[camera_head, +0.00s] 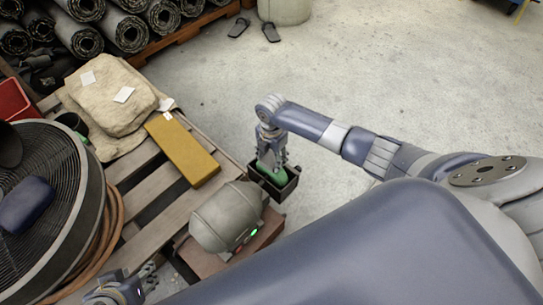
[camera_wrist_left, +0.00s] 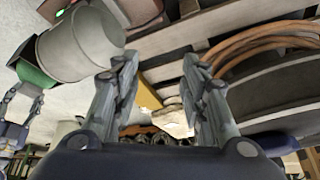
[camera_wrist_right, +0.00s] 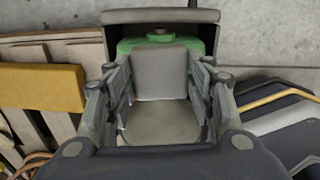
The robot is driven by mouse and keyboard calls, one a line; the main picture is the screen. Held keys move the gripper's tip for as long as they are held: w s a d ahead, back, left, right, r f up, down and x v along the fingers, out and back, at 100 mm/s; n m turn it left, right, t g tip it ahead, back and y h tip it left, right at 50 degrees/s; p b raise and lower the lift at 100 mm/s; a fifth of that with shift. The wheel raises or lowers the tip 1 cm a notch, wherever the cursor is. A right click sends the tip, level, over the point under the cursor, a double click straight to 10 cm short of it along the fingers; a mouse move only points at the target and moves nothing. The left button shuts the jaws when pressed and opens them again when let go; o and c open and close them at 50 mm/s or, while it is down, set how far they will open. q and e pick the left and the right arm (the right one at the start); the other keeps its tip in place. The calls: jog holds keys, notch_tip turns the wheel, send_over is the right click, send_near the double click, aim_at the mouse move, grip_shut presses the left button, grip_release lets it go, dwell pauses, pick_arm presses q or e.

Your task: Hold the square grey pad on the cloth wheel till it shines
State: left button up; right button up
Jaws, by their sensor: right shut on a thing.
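The polishing machine (camera_head: 225,218) has a rounded grey body with a lit green lamp. Beside it a dark open guard (camera_head: 288,188) surrounds a green rounded part (camera_head: 268,176); I cannot tell whether this is the cloth wheel. My right gripper (camera_head: 271,158) points down into the guard. In the right wrist view it (camera_wrist_right: 160,85) is shut on the square grey pad (camera_wrist_right: 160,72), which is close in front of the green part. Contact and shine cannot be made out. My left gripper (camera_wrist_left: 158,72) is open and empty; its tips also show at the bottom of the head view.
Dark sheet rolls (camera_head: 78,38) lie at the back left. Open concrete floor is at the right.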

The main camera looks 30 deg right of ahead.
pick_arm(q)
jog(key=shift+s+a+f, duration=0.15)
jog(key=shift+s, duration=0.35)
dwell(0.3)
jog(key=shift+s+a+g+p, duration=0.2)
jog(key=shift+s+g+p, duration=0.15)
jog(key=shift+s, duration=0.25)
jog(key=shift+s+a+g+p, duration=0.15)
jog(key=shift+s+g+p, duration=0.1)
jog(key=shift+s+g, duration=0.3)
dwell(3.7)
jog(key=shift+r+p, duration=0.65)
jog(key=shift+r, duration=0.1)
dwell(1.0)
